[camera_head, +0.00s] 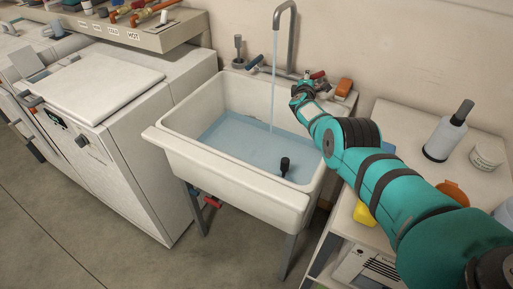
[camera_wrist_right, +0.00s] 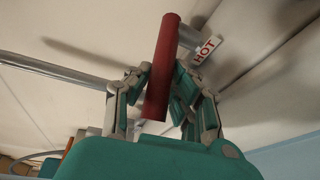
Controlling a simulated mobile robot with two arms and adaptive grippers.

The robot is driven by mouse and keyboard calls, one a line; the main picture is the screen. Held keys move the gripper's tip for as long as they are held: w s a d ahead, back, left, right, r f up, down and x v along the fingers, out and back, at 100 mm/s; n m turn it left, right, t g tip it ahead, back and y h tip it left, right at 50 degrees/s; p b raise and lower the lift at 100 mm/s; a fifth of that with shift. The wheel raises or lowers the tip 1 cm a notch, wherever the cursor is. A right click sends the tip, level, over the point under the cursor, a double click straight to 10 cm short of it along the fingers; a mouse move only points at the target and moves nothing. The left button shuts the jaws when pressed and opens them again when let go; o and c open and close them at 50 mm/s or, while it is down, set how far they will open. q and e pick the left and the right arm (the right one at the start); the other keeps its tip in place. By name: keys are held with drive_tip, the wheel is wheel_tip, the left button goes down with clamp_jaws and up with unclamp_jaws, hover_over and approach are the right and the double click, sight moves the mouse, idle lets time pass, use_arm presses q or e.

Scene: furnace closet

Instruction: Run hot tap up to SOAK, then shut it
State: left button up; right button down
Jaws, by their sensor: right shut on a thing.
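The white utility sink (camera_head: 235,185) holds a broad pool of bluish water (camera_head: 235,135). A thin stream (camera_head: 273,80) falls from the grey gooseneck spout (camera_head: 291,30) into it. My right gripper (camera_head: 306,86) is at the back right of the sink, at the red hot tap handle (camera_head: 318,75). In the right wrist view, my right gripper (camera_wrist_right: 160,92) is shut on the red handle (camera_wrist_right: 164,60), with a HOT tag (camera_wrist_right: 207,48) beside it. I cannot make out a SOAK mark in the basin. My left gripper is out of view.
A dark knobbed object (camera_head: 285,164) stands in the water near the front wall. A white washer (camera_head: 90,85) is at left.

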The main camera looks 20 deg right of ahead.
drive_tip(key=shift+r, duration=0.3)
drive_tip(key=shift+d+r+p, duration=0.1)
drive_tip(key=shift+r+p, duration=0.1)
drive_tip(key=shift+p, duration=0.3)
drive_tip(key=shift+s+d+r+n+t+y+p, duration=0.15)
drive_tip(key=shift+s+n+t+y+p, duration=0.15)
drive_tip(key=shift+n+t+y+p, duration=0.6)
drive_tip(key=shift+s+d+f+g+p, duration=0.1)
drive_tip(key=shift+s+f+g+p, duration=0.05)
drive_tip(key=shift+f+g+p, duration=0.2)
drive_tip(key=shift+s+n+y, duration=0.15)
drive_tip(key=shift+n+y, duration=0.25)
drive_tip(key=shift+y, duration=0.4)
